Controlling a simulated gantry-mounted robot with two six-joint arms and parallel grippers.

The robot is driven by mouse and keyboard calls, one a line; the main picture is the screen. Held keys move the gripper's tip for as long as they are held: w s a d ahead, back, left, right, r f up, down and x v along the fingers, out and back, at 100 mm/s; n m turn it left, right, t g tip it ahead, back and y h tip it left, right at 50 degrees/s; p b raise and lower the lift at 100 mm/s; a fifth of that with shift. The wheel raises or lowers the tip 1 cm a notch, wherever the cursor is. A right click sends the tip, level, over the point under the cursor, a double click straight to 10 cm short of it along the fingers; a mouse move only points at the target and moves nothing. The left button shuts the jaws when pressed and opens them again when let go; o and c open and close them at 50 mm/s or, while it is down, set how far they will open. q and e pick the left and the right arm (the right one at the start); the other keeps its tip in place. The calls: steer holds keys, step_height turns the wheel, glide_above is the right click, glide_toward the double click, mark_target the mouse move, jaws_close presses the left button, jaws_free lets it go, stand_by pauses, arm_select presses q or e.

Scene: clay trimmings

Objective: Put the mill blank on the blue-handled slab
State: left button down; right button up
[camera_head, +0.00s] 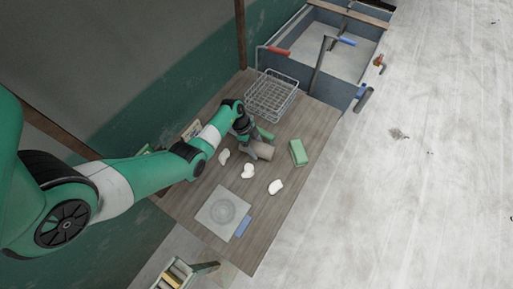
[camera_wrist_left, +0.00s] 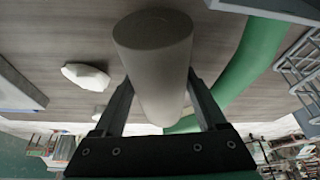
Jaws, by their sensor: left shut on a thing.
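The mill blank, a pale grey-beige cylinder (camera_head: 264,153), is held at my left gripper (camera_head: 256,148) over the middle of the wooden table. In the left wrist view the cylinder (camera_wrist_left: 155,65) sits between the two fingers, which are shut on it, with its round end toward the top of the picture. The blue-handled slab (camera_head: 208,217) is a flat grey square with a faint round mark and a blue strip (camera_head: 243,226) at its right edge. It lies near the table's front, clear of the gripper. My right gripper is not in view.
Several white clay lumps (camera_head: 248,171) lie between the gripper and the slab. A green block (camera_head: 298,153) is at the right of the table. A wire basket (camera_head: 271,96) stands at the back. A curved green thing (camera_wrist_left: 250,60) passes beside the cylinder.

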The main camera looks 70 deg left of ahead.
arm_select(q)
steer(key=shift+f, duration=0.2)
jaws_free()
steer(key=shift+f+b, duration=0.15)
steer(key=shift+b, duration=0.35)
steer(key=p+v, duration=0.2)
steer(key=v, duration=0.3)
steer(key=p+v, duration=0.3)
steer(key=v, duration=0.2)
steer(key=shift+s+a+r, duration=0.15)
steer(key=shift+a+r, duration=0.15)
steer(key=shift+a, duration=0.05)
steer(key=shift+s+a+r+p, duration=0.2)
steer(key=shift+r+p, duration=0.15)
steer(key=shift+r, duration=0.15)
